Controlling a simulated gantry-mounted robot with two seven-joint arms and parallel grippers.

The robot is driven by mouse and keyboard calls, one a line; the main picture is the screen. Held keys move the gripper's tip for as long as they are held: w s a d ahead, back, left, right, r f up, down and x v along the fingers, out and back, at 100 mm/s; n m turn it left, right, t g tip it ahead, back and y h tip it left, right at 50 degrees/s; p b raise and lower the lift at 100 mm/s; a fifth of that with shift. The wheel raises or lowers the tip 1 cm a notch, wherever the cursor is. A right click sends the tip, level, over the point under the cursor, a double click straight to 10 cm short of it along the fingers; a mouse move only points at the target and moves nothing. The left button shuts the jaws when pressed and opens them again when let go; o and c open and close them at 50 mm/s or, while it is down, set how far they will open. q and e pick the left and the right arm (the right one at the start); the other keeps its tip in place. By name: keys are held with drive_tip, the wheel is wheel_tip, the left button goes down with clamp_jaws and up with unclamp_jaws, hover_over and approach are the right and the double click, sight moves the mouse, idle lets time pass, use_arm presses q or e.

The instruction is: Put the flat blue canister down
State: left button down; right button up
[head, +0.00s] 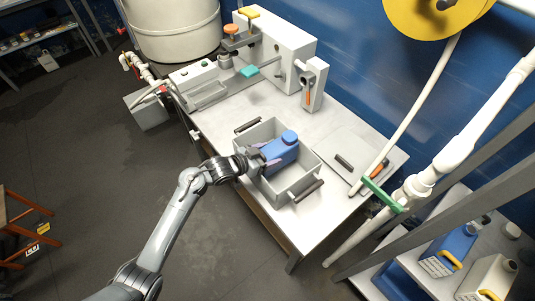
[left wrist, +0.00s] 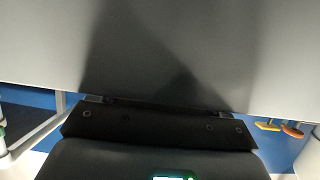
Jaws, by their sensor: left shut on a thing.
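The flat blue canister (head: 284,150), with a round blue cap on top, is inside the outline of a grey open bin (head: 305,181) on the workbench. My left gripper (head: 266,158) reaches over the bin's near left side and is shut on the canister's left side. The canister's lower part is hidden, so I cannot tell whether it touches the bin's floor. In the left wrist view a plain grey surface (left wrist: 200,50) fills most of the picture, and the canister cannot be made out there. My right gripper is not in view.
The bin has dark handles (head: 308,190) at two ends. A grey panel (head: 350,150) lies right of it on the bench (head: 225,125). Equipment with a teal handle (head: 250,71) stands behind. Another blue canister (head: 447,250) and a pale one (head: 488,280) stand at lower right.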

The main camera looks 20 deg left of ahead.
use_arm(q)
drive_tip(key=shift+f, duration=0.1)
unclamp_jaws()
drive_tip(key=shift+a+f, duration=0.1)
drive_tip(key=shift+f, duration=0.2)
drive_tip(key=shift+w+r, duration=0.1)
drive_tip(key=shift+r, duration=0.45)
drive_tip(key=p+v, duration=0.3)
drive_tip(key=v, duration=0.9)
drive_tip(key=s+d+f+n+g+y, duration=0.1)
drive_tip(key=s+f+n+g+y, duration=0.1)
drive_tip(key=s, duration=1.1)
drive_tip(key=s+d+f+n+g+y, duration=0.1)
drive_tip(key=s+g+y, duration=0.3)
drive_tip(key=s, duration=0.9)
drive_tip(key=shift+d+f+n+g+y, duration=0.4)
drive_tip(key=shift+d+n+g, duration=0.2)
drive_tip(key=shift+d+g, duration=0.3)
drive_tip(key=shift+r, duration=0.15)
